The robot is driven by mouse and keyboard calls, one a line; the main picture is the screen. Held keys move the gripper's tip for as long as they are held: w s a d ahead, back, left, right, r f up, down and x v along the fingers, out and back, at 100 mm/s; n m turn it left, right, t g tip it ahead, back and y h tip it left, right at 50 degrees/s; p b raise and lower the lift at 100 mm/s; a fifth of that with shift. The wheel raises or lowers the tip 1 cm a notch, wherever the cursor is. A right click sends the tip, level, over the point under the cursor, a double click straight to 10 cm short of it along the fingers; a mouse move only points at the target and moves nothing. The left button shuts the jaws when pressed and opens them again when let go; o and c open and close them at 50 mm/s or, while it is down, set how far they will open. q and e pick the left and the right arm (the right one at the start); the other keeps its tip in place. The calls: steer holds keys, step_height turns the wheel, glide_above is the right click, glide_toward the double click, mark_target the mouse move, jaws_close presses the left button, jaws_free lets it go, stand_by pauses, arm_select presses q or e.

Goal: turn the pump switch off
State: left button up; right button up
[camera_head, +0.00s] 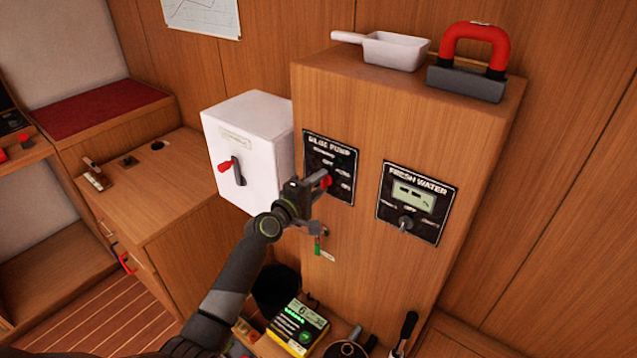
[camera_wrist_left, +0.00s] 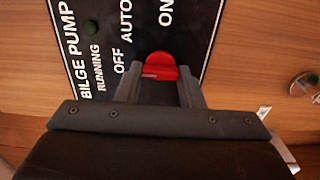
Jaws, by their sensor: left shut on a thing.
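The bilge pump panel (camera_head: 341,150) is a black plate on the front of the wooden cabinet, marked RUNNING, OFF, AUTO and ON. Its red switch knob (camera_head: 327,182) sits low on the panel, partly hidden by my gripper. My left gripper (camera_head: 318,181) reaches in from the lower left and is shut on the knob. In the left wrist view the red knob (camera_wrist_left: 160,66) stands between the two fingers, by the AUTO and OFF lettering (camera_wrist_left: 122,58). I cannot tell which word the knob points to. My right gripper is not in view.
A fresh water panel (camera_head: 417,203) with its own knob is to the right. A white box (camera_head: 262,125) with a red-handled lever stands left. A scoop (camera_head: 396,50) and a red-handled tool (camera_head: 467,84) lie on the cabinet top.

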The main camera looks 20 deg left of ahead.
arm_select(q)
steer(key=shift+f, duration=0.1)
stand_by(0.4)
steer(key=o, duration=1)
steer(key=shift+s, duration=0.1)
steer(key=v, duration=1.7)
steer(key=shift+s+a+b, duration=0.1)
steer(key=shift+b, duration=0.25)
